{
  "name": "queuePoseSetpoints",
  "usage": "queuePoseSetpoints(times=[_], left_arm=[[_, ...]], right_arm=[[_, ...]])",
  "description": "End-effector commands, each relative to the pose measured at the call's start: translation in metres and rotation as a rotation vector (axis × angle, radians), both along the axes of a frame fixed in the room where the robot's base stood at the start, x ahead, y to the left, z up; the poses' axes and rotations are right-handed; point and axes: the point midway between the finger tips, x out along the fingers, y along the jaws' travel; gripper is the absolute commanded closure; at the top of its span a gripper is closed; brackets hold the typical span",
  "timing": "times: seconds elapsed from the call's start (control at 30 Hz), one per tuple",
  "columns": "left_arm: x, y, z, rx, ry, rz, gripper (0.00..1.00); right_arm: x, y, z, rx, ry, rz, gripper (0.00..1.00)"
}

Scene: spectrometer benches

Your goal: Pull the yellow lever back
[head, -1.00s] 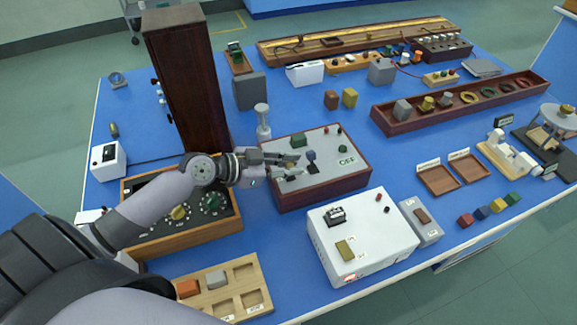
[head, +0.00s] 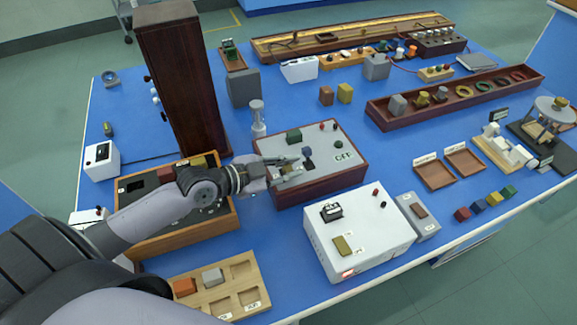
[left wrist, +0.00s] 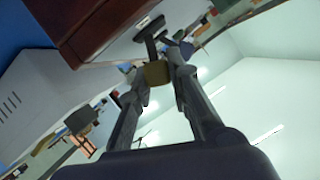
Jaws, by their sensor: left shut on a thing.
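The yellow lever's knob (left wrist: 157,73) shows in the left wrist view between my fingertips, on a dark stem that runs to a dark slot plate (left wrist: 148,28) on the box. My left gripper (left wrist: 160,75) is shut on it. In the head view my left gripper (head: 290,172) is over the left part of the dark red box with a grey top (head: 335,175); its fingers hide the yellow lever there. A blue lever knob (head: 307,151) stands just right of the fingertips. My right gripper is not in view.
A tall dark wooden cabinet (head: 180,80) stands behind my left arm. A pale bottle-like post (head: 258,118) is behind the box. A wooden dial box (head: 150,240) lies under my forearm. A white instrument box (head: 375,255) is in front right.

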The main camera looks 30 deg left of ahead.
Motion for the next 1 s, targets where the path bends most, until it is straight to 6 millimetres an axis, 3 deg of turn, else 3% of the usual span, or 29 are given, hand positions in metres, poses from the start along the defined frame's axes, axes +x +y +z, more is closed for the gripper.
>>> queuePoseSetpoints(times=[0.1, 0.13, 0.43, 0.77, 1.0], left_arm=[[-0.001, 0.0, -0.001, 0.001, 0.003, -0.002, 1.0], [-0.001, 0.0, -0.001, 0.001, 0.003, -0.002, 0.81], [0.0, 0.0, -0.001, 0.0, 0.003, 0.0, 0.62], [-0.002, 0.001, 0.0, 0.0, 0.002, 0.0, 0.62], [-0.024, 0.014, 0.007, 0.005, 0.008, -0.002, 0.62]], right_arm=[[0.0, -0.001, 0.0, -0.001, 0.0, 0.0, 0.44], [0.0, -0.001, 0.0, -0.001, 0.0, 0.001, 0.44], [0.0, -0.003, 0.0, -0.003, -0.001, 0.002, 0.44], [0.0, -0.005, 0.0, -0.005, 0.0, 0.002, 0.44], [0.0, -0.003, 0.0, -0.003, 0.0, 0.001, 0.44]])
